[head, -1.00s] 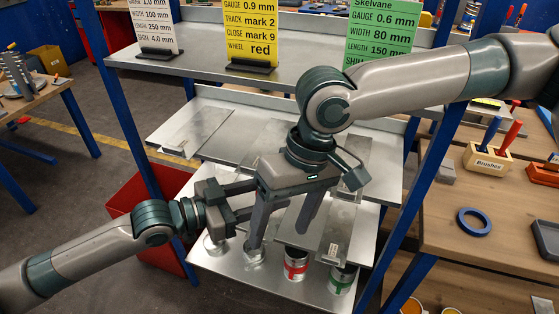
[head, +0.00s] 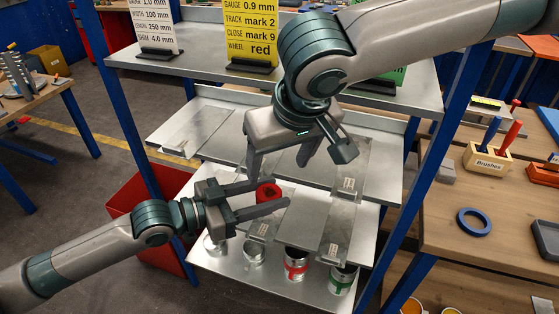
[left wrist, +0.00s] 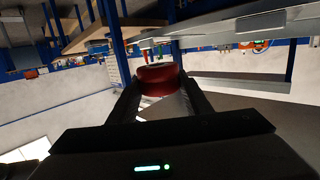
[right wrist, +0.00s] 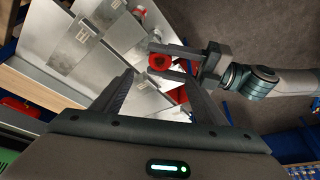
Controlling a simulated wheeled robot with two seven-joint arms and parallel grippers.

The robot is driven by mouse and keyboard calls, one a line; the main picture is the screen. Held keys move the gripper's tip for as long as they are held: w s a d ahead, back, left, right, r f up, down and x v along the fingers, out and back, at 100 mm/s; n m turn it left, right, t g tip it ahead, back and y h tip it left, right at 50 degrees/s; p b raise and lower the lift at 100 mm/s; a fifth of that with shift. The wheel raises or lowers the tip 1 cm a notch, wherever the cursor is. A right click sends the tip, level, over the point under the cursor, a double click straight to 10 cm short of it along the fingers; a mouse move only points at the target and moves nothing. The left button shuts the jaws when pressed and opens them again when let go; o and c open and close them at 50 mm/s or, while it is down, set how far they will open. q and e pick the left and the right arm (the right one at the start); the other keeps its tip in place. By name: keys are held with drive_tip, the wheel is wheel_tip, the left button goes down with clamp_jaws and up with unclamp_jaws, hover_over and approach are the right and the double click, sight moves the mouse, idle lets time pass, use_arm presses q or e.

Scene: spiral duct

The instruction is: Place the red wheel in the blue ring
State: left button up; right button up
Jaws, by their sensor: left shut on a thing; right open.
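The red wheel (head: 267,191) is held between the fingers of my left gripper (head: 276,196), which is shut on it in front of the rack's middle shelves. It also shows between the fingers in the left wrist view (left wrist: 160,78) and in the right wrist view (right wrist: 160,62). My right gripper (head: 300,166) is open and empty, above and to the right of the wheel, apart from it. The blue ring (head: 474,222) lies flat on the wooden bench at the right, far from both grippers.
The rack's top shelf (head: 205,68) carries a yellow card (head: 250,30) and other cards. Sheet-metal plates (head: 195,130) lie on the middle shelf and several cans (head: 297,262) stand lower. A Brushes block (head: 486,160) and dark tray (head: 547,240) are near the ring. A red bin (head: 150,215) stands left.

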sight(269, 193)
drive_tip(key=shift+x, duration=5.95)
drive_tip(key=c, duration=1)
use_arm(q)
drive_tip(key=o, duration=1.2)
use_arm(e)
drive_tip(key=shift+c, duration=1.1)
use_arm(q)
drive_tip(key=shift+a, duration=0.15)
drive_tip(key=shift+v, duration=5.9)
drive_tip(key=shift+f, duration=0.1)
